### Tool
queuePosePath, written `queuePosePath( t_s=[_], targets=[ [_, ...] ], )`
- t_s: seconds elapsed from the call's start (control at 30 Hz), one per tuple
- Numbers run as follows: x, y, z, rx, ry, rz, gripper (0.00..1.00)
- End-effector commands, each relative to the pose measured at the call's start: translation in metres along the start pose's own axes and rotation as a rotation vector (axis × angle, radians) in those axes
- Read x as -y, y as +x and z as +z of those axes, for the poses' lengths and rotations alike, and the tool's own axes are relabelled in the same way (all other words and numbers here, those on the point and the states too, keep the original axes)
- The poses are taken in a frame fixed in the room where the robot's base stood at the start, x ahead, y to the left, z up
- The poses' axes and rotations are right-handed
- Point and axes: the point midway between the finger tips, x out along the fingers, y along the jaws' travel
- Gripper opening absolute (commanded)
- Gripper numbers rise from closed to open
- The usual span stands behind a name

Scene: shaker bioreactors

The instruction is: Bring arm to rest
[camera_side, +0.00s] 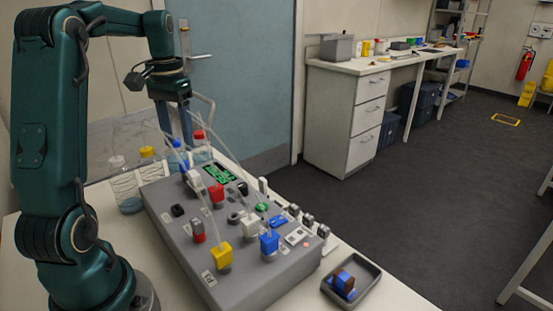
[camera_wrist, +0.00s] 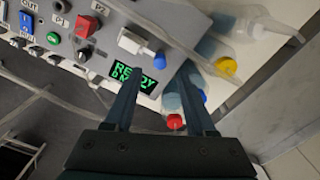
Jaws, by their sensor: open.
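My gripper (camera_side: 176,138) hangs above the back of the grey bioreactor unit (camera_side: 272,284), near the capped bottles. It points down, with its fingers apart and nothing between them. In the wrist view my gripper (camera_wrist: 158,74) shows two dark, separated fingers over the unit's edge. The display also shows in the side view (camera_side: 219,173). My arm stands at the left, raised and bent over at the top.
Bottles with white (camera_side: 117,161), yellow (camera_side: 147,152), blue and red (camera_side: 198,134) caps stand behind the unit, close to my gripper. Thin tubes rise around the fingers. Coloured knobs cover the unit. A small dark tray (camera_side: 371,276) holding blue and brown pieces sits at front right.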

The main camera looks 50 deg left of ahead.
Motion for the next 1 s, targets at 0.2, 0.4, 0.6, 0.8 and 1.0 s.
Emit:
queuePosePath(
  t_s=[0.2, 0.4, 0.6, 0.8, 1.0],
  targets=[
    [-0.016, -0.011, -0.003, -0.035, 0.054, -0.012, 0.56],
    [-0.080, -0.043, 0.023, -0.143, 0.249, -0.033, 0.56],
    [-0.134, -0.053, 0.075, -0.275, 0.410, -0.022, 0.56],
    [-0.164, -0.038, 0.131, -0.400, 0.517, 0.029, 0.56],
    [-0.171, -0.010, 0.164, -0.470, 0.528, 0.088, 0.56]
  ],
)
